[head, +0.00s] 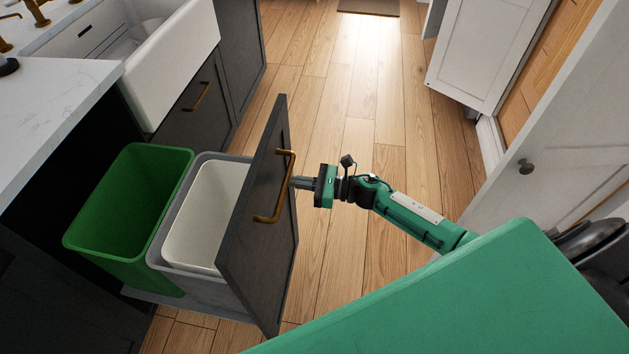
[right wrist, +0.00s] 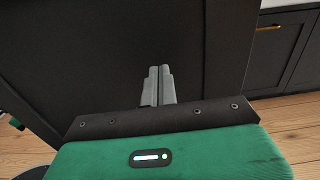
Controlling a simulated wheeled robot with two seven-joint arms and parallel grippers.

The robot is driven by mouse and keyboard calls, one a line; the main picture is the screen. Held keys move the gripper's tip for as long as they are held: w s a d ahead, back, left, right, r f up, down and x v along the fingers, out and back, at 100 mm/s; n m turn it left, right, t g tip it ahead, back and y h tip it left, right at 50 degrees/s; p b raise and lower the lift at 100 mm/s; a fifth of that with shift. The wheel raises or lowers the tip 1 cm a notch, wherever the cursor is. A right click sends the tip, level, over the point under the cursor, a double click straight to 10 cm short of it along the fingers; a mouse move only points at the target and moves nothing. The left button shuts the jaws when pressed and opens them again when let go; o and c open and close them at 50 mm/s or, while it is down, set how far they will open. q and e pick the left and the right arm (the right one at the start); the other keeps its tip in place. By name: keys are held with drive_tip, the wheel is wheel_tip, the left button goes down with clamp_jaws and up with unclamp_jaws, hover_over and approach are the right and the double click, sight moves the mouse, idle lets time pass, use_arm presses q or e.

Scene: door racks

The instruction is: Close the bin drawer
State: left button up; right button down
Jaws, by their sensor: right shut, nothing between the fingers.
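The bin drawer is pulled out of the dark cabinet, with a dark front panel (head: 262,232) and a brass handle (head: 284,187). Behind the panel are a green bin (head: 128,213) and a white bin in a grey frame (head: 200,217). My right gripper (head: 296,182) is shut and empty, its fingertips at the outer face of the panel close to the handle. In the right wrist view the shut fingers (right wrist: 158,86) point at the dark panel (right wrist: 120,50); I cannot tell whether they touch it. My left gripper is not in view.
A white countertop (head: 60,110) and sink (head: 165,65) are at the upper left, above a dark cabinet with a brass handle (head: 203,97). A white door with a knob (head: 526,167) stands at the right. Wooden floor (head: 350,110) is clear beyond my arm.

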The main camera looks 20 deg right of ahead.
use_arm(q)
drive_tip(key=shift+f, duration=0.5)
use_arm(e)
drive_tip(key=shift+w+a, duration=0.4)
drive_tip(key=shift+a, duration=0.2)
drive_tip(key=shift+a, duration=0.1)
